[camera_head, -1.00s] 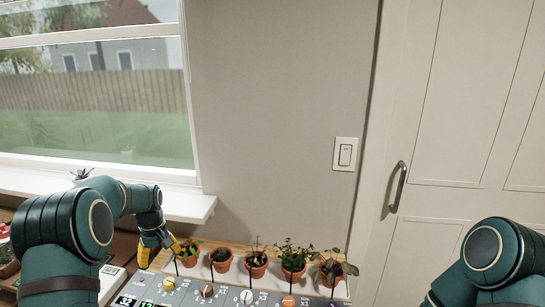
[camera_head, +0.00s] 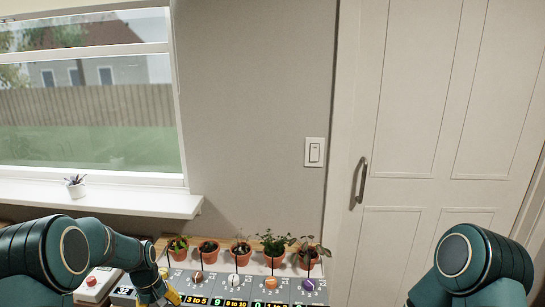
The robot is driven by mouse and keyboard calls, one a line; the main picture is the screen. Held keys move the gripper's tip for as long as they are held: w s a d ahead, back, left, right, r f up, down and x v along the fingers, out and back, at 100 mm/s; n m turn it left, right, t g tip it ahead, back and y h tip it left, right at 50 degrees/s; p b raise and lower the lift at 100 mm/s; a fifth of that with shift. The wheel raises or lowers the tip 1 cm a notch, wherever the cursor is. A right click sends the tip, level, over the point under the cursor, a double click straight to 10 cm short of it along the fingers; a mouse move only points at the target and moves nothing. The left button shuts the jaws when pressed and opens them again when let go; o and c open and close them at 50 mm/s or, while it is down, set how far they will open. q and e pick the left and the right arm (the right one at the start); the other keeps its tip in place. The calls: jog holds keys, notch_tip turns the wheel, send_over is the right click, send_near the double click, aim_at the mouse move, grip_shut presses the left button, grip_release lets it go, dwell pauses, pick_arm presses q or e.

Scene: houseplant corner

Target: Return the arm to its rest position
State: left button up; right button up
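My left arm comes in from the lower left of the head view, bent at the elbow. My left gripper (camera_head: 169,297), with yellow fingers, is at the bottom edge, beside the left end of the grey panel and in front of the potted plants. It is partly cut off, and I cannot tell whether its fingers are open or shut. My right arm shows only as a teal upper part at the lower right. My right gripper is out of view.
Several small potted plants (camera_head: 273,249) stand in a row behind a grey panel (camera_head: 235,285) with knobs and number displays. A device with a red button (camera_head: 91,281) is at the left. A windowsill (camera_head: 110,203) holds a white pot (camera_head: 75,189). A closed door (camera_head: 430,140) is at the right.

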pick_arm(q)
jog(key=s+d+f+m+h, duration=0.2)
jog(key=s+d+f+m, duration=0.1)
jog(key=s+d+f, duration=0.85)
jog(key=s+d+m+t, duration=0.1)
jog(key=s+d+m, duration=0.1)
jog(key=s+d, duration=0.8)
jog(key=s, duration=0.3)
jog(key=shift+s+r+h, duration=0.15)
jog(key=shift+r+h, duration=0.1)
jog(key=shift+h, duration=0.15)
